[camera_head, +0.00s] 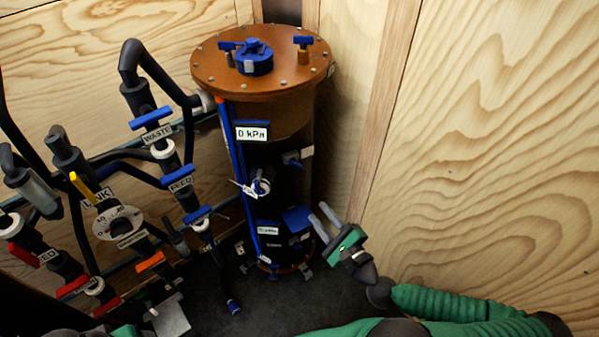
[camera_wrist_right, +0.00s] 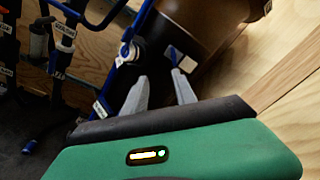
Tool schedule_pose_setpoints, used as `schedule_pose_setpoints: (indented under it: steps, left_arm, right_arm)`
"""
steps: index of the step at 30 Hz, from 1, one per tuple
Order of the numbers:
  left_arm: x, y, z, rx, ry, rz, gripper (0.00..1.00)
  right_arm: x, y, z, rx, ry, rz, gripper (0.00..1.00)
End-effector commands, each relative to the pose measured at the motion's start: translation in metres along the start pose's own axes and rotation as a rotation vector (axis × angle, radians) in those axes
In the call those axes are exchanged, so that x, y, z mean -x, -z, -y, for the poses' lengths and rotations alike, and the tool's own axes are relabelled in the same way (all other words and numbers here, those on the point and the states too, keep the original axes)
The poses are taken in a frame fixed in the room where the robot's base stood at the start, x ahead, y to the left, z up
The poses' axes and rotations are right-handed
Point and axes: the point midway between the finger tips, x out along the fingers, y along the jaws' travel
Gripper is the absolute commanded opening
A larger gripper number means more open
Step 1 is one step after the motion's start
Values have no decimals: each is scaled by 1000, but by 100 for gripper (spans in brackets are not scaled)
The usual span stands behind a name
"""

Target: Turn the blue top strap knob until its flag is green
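The tall tank has a copper-brown lid (camera_head: 215,70) and a dark body. A small blue knob (camera_head: 291,158) sits on the upper right of the body, beside a pale tag (camera_head: 307,152); I take it for the top strap knob. I cannot make out a green flag. My right gripper (camera_head: 319,212) is open and empty, below and right of that knob, near the tank's lower blue part (camera_head: 296,218). In the right wrist view, a blue piece (camera_wrist_right: 173,55) shows just beyond the fingertips (camera_wrist_right: 158,76). A green part of my left gripper (camera_head: 125,330) shows at the bottom edge; its fingers are unclear.
Pipes with blue valve handles (camera_head: 151,118), a yellow handle (camera_head: 80,187) and red handles (camera_head: 73,287) fill the left. A blue vertical tube (camera_head: 238,180) runs down the tank front. Wooden walls (camera_head: 480,150) stand close behind and right. Dark floor (camera_head: 225,270) lies below.

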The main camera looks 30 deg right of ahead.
Motion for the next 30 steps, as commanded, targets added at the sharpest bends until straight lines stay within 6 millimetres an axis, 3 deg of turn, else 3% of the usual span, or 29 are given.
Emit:
schedule_pose_setpoints:
  steps: [3,11,16,24,28,30]
  left_arm:
    - [-4,-1,0,0,0,0,69]
    - [-29,-6,0,-1,0,0,69]
    - [-51,-12,0,-1,0,0,69]
    - [-116,-27,0,0,0,0,69]
    - [-144,-34,0,0,0,0,69]
    - [-134,-32,0,0,0,1,69]
  right_arm:
    - [-2,10,22,-37,87,-10,33]
    - [-28,17,23,-47,88,-10,33]
    - [-55,14,22,-41,82,-4,33]
    - [-87,17,17,-30,74,-2,33]
    - [-114,19,20,-31,75,-4,33]
    - [-130,12,31,-37,75,-8,33]
